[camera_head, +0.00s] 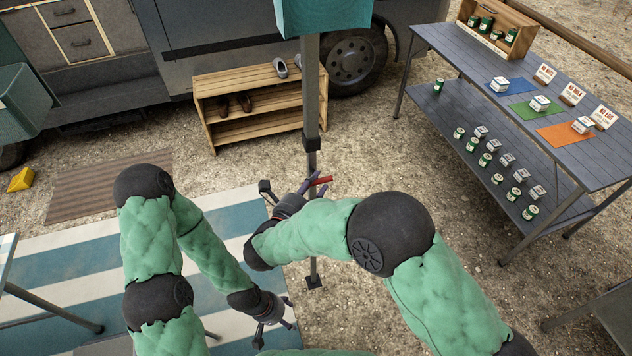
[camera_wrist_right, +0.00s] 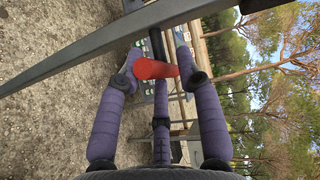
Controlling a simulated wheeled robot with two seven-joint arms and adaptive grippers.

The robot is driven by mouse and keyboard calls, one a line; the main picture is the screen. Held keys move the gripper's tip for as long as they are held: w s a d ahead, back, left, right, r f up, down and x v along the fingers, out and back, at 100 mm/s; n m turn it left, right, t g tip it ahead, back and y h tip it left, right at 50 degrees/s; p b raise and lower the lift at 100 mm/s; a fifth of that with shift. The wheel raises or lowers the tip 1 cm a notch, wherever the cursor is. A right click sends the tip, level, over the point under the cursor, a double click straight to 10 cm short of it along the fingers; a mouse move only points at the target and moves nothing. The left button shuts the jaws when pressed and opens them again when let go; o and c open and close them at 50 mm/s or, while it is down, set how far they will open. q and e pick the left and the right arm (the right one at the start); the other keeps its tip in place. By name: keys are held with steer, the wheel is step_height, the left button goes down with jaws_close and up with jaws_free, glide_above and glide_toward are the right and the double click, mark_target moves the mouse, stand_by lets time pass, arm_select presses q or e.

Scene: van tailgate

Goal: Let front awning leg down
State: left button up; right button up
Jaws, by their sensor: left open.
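The front awning leg is a grey upright pole (camera_head: 311,95) with a black collar (camera_head: 311,143) and a dark foot (camera_head: 314,282) on the gravel. A red lever (camera_head: 322,181) sits on the leg below the collar. My right gripper (camera_head: 318,186) is at this lever. In the right wrist view the red lever (camera_wrist_right: 155,69) lies across between the purple fingers of my right gripper (camera_wrist_right: 159,58); whether they press on it is unclear. A grey bar (camera_wrist_right: 90,60) crosses that view. My left gripper (camera_head: 284,317) is open and empty, low over the striped mat.
A striped blue-white mat (camera_head: 217,215) lies left of the leg. A wooden shoe rack (camera_head: 262,92) stands behind it by the van (camera_head: 230,40). A grey table (camera_head: 505,110) with cans and cartons is at the right. Gravel between leg and table is clear.

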arm_select(q)
steer(key=shift+r+p, duration=0.75)
steer(key=shift+r, duration=0.05)
arm_select(e)
steer(key=v, duration=1)
steer(key=shift+s, duration=0.4)
steer(key=shift+a, duration=0.15)
stand_by(0.3)
